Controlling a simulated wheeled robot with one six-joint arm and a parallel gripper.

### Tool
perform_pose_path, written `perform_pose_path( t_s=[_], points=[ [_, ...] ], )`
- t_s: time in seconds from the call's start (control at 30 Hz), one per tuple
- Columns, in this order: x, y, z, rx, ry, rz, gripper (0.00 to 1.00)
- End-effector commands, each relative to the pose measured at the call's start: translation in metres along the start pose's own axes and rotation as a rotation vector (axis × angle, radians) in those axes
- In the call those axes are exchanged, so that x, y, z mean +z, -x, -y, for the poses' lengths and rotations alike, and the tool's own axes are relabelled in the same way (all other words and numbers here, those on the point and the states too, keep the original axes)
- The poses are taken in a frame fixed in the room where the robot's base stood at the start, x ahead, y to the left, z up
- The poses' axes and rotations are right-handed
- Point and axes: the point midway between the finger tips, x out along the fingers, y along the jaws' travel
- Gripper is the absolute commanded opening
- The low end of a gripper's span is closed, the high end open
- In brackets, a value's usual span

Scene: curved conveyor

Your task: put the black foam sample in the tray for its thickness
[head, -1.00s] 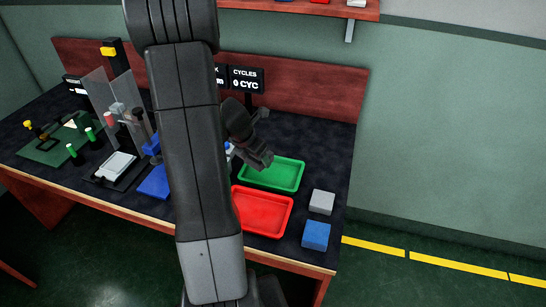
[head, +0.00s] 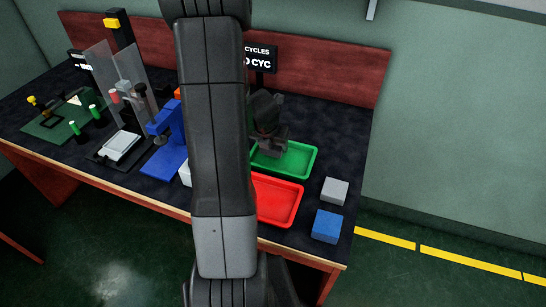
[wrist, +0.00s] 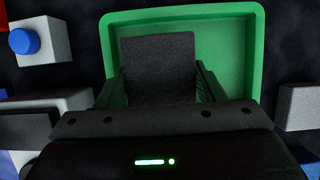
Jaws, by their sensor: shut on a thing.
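My gripper (head: 268,150) is over the left part of the green tray (head: 312,162), pointing down. In the wrist view the jaws (wrist: 160,88) are shut on the black foam sample (wrist: 158,60), a dark flat-faced block. The green tray (wrist: 255,50) fills the view behind the sample. I cannot tell whether the sample touches the tray floor. In the head view the dark sample does not stand out from my gripper. The red tray (head: 290,216) lies in front of the green one, partly hidden by my arm.
A grey block (head: 335,191) and a blue block (head: 327,226) stand right of the trays. A blue device (head: 168,135) and a clear screen (head: 112,85) stand to the left. A cycle display (head: 260,58) is behind the trays. The right back of the table is bare.

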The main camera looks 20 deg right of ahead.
Motion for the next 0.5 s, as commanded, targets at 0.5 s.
perform_pose_path(
  t_s=[0.5],
  points=[
    [-0.015,-0.036,0.000,0.000,0.000,0.000,0.38]
  ],
)
